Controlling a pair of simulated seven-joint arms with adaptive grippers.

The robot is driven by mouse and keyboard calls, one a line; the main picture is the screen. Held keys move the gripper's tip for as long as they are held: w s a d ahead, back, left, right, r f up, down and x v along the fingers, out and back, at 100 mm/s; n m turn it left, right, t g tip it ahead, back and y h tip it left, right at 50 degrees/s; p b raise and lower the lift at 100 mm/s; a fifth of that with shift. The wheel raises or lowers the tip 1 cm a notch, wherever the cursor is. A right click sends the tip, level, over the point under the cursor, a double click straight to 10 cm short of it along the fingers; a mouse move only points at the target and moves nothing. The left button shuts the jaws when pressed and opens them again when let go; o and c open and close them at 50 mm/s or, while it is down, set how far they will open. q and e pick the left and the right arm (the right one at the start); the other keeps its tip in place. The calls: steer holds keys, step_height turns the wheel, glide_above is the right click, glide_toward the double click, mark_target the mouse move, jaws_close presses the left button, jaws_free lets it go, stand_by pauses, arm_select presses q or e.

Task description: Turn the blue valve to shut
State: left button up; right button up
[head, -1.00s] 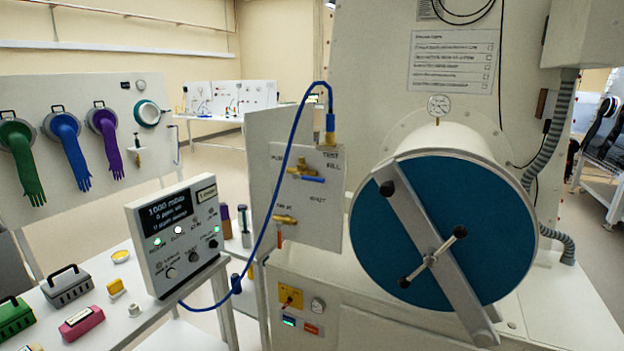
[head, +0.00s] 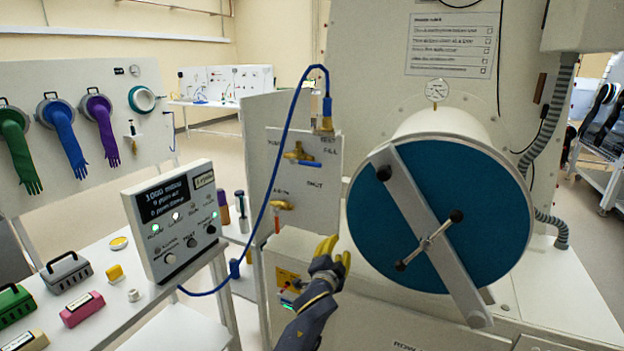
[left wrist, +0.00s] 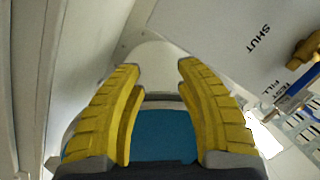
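The blue valve is a brass body (head: 298,152) with a blue lever (head: 311,164) on the white valve panel (head: 330,205). The lever lies nearly level and points right in the head view. "TEST FILL" is printed above it and "SHUT" below. In the left wrist view the brass body (left wrist: 306,47) and blue lever (left wrist: 298,94) are at the right edge, partly cut off. My left gripper (head: 335,251) is below the panel's lower right corner, apart from the valve. Its yellow fingers (left wrist: 160,70) are spread with nothing between them. My right gripper is not in view.
A second brass valve (head: 281,205) with a red lever sits lower on the panel. A blue hose (head: 278,150) arches from the panel top to the meter box (head: 172,222). The large round blue door (head: 420,215) with its metal bar stands close right of my left gripper.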

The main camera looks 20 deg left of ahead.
mark_target(310, 165)
arm_select(q)
steer(key=s+a+r+m+t+y, duration=0.1)
steer(key=s+a+r+y, duration=0.15)
steer(key=r, duration=0.45)
steer(key=s+a+r+m+y, duration=0.1)
steer(key=s+a+r, duration=0.1)
steer(key=s+r, duration=0.35)
steer(key=s+a+r+m+t+y, duration=0.1)
steer(key=s+a+r+y, duration=0.1)
steer(key=r, duration=0.6)
steer(key=shift+h, duration=0.35)
steer(key=x, duration=1.7)
steer(key=shift+w+d, duration=0.15)
steer(key=shift+w, duration=0.1)
steer(key=shift+o, duration=0.3)
jaws_close()
